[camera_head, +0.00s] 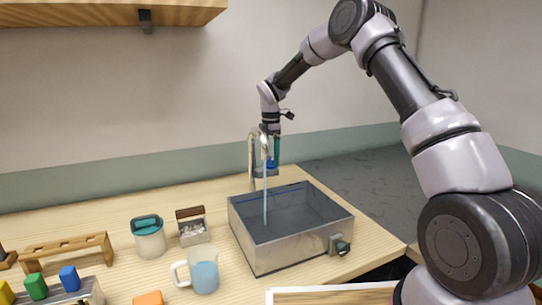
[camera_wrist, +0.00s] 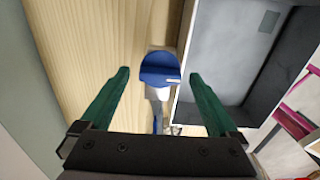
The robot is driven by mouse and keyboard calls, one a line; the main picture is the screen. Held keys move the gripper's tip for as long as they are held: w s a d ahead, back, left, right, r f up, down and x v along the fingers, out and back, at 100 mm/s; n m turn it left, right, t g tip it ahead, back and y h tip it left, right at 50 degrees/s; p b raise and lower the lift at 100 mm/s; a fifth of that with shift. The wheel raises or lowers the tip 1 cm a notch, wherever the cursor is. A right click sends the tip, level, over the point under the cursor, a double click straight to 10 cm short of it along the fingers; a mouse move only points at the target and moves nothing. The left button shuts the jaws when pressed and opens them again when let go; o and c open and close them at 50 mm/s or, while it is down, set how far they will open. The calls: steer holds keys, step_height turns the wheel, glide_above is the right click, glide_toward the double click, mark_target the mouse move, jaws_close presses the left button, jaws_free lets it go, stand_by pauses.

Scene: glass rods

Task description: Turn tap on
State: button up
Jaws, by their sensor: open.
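The silver tap (camera_head: 252,160) stands at the back left edge of the metal basin (camera_head: 285,252). Its blue handle (camera_head: 271,165) also shows in the wrist view (camera_wrist: 160,70), with a small white mark on it. A thin pale blue stream (camera_head: 265,200) hangs from the spout down into the basin, like running water. My gripper (camera_head: 272,152) points down at the tap. In the wrist view its green fingers (camera_wrist: 158,76) are spread wide, one on each side of the blue handle, with gaps on both sides. The height between fingertips and handle is hard to judge.
A jug of blue liquid (camera_head: 204,274), a teal-lidded container (camera_head: 149,238), a small wooden-topped box (camera_head: 193,226) and a wooden rack (camera_head: 66,250) stand left of the basin. Coloured blocks sit at front left. A shelf (camera_head: 110,14) overhangs at upper left.

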mark_target(271, 158)
step_height(271, 158, up, 11)
steer(key=shift+f, duration=0.15)
stand_by(0.4)
